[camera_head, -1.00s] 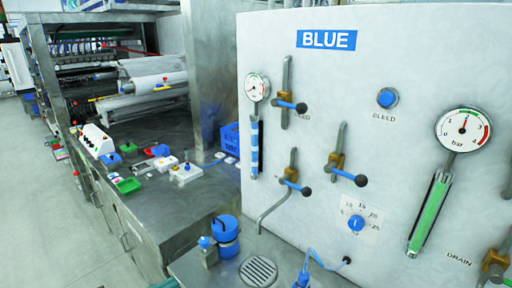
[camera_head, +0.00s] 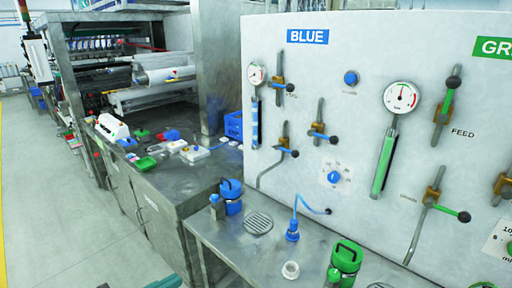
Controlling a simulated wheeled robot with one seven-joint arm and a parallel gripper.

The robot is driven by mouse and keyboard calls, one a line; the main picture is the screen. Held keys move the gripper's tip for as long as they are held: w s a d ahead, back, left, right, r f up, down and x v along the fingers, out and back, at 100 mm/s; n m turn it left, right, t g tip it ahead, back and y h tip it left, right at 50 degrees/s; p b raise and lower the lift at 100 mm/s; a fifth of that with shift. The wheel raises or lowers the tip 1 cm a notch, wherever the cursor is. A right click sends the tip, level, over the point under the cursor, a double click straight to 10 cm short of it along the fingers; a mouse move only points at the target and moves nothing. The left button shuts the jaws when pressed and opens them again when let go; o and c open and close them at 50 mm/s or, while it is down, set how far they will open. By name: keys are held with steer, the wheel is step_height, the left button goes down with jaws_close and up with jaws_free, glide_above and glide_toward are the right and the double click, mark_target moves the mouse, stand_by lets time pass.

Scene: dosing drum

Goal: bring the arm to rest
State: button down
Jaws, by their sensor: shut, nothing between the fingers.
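My gripper and arm are not clearly in view. A small dark teal shape (camera_head: 165,282) shows at the bottom edge, and I cannot tell what it is. The metal bench (camera_head: 215,238) in front of the white dosing panel (camera_head: 350,75) has no arm over it in this view.
Levers and gauges stick out from the panel. Floor (camera_head: 50,210) at left is clear.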

steer(key=w+d+f+n+t+y, duration=0.35)
steer(key=w+d+f+n, duration=0.4)
steer(key=f, duration=0.25)
steer(key=s+d+f+n+y, duration=0.3)
steer(key=f, duration=0.4)
steer(key=s+d+f+n+y, duration=0.2)
steer(key=s+d+f+n, duration=0.1)
steer(key=f, duration=0.3)
steer(key=s+d+f+y, duration=0.2)
steer(key=s+f, duration=0.1)
steer(key=s, duration=0.4)
steer(key=s+d+f+y, duration=0.1)
steer(key=s+d+f, duration=0.1)
steer(key=s+f, duration=0.35)
steer(key=s+d+r+m+h, duration=0.1)
steer(key=s+r+m, duration=0.4)
steer(key=s, duration=0.9)
step_height(320, 180, up, 2)
steer(key=shift+s+d+r, duration=0.25)
steer(key=shift+d, duration=0.15)
steer(key=shift+s, duration=0.1)
